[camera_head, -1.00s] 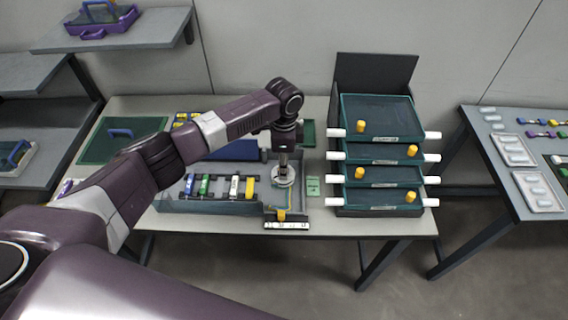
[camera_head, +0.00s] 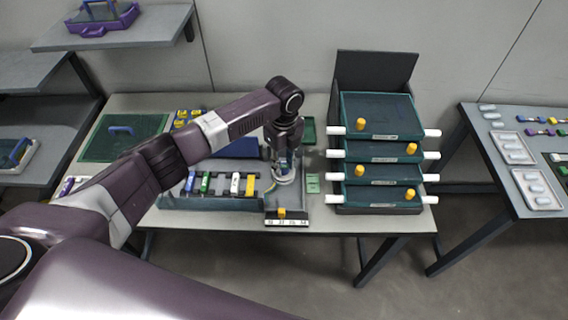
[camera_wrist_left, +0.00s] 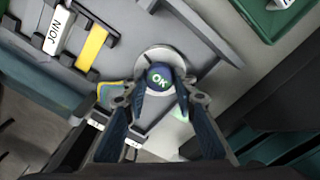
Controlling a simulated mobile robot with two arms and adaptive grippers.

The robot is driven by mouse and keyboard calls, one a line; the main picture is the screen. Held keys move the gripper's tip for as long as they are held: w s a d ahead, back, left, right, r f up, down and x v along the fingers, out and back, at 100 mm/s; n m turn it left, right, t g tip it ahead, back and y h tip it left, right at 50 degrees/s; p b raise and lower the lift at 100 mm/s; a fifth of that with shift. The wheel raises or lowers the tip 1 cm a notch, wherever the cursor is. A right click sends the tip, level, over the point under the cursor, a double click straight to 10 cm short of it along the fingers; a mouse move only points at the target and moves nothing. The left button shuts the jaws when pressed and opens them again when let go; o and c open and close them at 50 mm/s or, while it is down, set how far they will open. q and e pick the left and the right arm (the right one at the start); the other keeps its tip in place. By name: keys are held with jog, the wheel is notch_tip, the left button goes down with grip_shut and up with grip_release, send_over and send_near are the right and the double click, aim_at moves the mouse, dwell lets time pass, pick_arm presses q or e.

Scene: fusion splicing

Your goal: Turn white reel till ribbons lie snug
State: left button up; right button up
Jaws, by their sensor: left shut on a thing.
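The white reel (camera_head: 284,176) sits in the grey tray on the table. In the left wrist view the white reel (camera_wrist_left: 152,54) shows as a pale disc with a round dark blue knob marked OK (camera_wrist_left: 159,76) at its middle. My left gripper (camera_head: 285,160) points down over the reel. In the left wrist view its fingers (camera_wrist_left: 160,92) are shut on the knob, one on each side. Thin yellow and blue ribbons (camera_wrist_left: 107,94) curve beside the reel's left edge. The fingers hide part of the reel and ribbons.
Black, yellow-white and coloured bars sit left of the reel, including a yellow bar (camera_head: 250,186) and a white JOIN bar (camera_wrist_left: 56,27). A yellow block (camera_head: 282,212) stands at the tray's front. Stacked green drawers (camera_head: 383,150) with yellow knobs stand to the right.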

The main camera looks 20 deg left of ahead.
aim_at(284, 166)
pick_arm(q)
jog(key=shift+w+r+m, duration=0.1)
jog(key=shift+r+m, duration=0.05)
jog(key=shift+m, duration=0.35)
jog(key=o, duration=0.9)
jog(key=shift+o, duration=1.3)
notch_tip(284, 166, up, 12)
